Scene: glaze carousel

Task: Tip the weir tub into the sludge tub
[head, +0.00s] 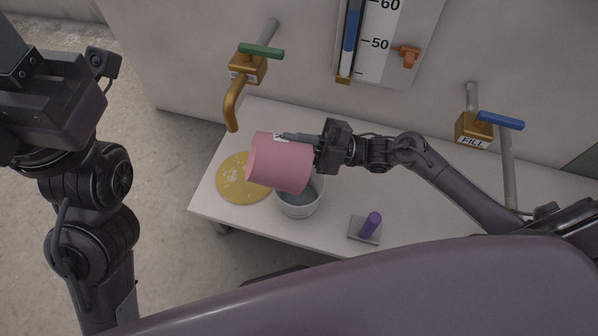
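A pink tub (280,163), which I take to be the weir tub, lies tilted nearly on its side in the air. A small white label on it is too small to read. My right gripper (300,138) comes from the right and is shut on the tub's upper side. Below it, a white tub (299,211), which I take to be the sludge tub, stands upright on the table with a grey content partly visible. The pink tub hides its far part. My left gripper (50,105) is raised at the left, away from both tubs; its fingers cannot be made out.
A yellow speckled disc (232,184) lies left of the tubs. A purple peg on a grey plate (368,227) stands to the right on the white table (420,215). Brass taps with a green handle (262,51) and a blue handle (500,120) and a gauge (385,40) are on the wall.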

